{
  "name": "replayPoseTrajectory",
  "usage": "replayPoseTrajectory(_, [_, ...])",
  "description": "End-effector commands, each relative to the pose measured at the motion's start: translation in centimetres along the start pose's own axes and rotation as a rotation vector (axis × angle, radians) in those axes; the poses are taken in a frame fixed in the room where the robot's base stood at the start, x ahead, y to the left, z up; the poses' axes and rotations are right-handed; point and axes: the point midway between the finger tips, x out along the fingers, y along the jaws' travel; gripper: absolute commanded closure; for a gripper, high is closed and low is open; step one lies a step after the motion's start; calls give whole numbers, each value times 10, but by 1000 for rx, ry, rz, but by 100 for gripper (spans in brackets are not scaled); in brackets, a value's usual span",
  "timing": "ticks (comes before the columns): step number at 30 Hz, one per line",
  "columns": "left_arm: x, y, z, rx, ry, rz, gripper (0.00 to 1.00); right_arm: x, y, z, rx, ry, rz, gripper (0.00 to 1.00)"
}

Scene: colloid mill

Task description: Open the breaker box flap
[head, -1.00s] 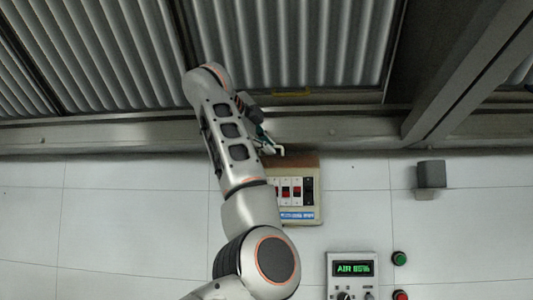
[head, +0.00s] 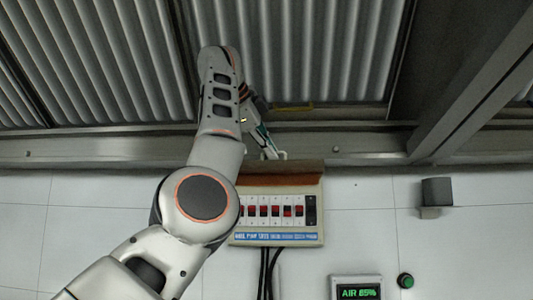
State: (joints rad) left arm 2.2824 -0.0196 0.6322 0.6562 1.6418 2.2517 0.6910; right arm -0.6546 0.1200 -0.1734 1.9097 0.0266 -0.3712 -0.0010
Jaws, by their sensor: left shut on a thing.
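The breaker box (head: 312,225) is on the white tiled wall, with a row of black and red switches and a blue label strip below them. Its brown flap (head: 290,178) stands raised along the top, so the switches are uncovered. My left gripper (head: 274,155) is at the flap's upper edge, shut, apparently on the flap; my arm and the small size hide the exact contact. My left arm covers the box's left end. My right gripper is not in view.
A grey box (head: 436,192) sits on the wall to the right. Below are a panel with a green display (head: 357,292) and a green button (head: 405,281). Dark cables (head: 268,270) hang under the breaker box. A metal ledge and corrugated panels (head: 300,50) lie above.

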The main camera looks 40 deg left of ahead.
Motion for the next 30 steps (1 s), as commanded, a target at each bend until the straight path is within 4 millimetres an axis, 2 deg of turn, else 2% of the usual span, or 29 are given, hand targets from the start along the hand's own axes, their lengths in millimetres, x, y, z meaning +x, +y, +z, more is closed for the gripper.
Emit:
replayPoseTrajectory(24, [-1, -1, -6, -17, -2, 34, 100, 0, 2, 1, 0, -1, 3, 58])
replayPoseTrajectory(27, [-1, -1, -6, -16, -2, 34, 77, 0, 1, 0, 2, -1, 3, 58])
replayPoseTrajectory(30, [-1, -1, -6, -16, -2, 34, 77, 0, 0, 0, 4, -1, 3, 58])
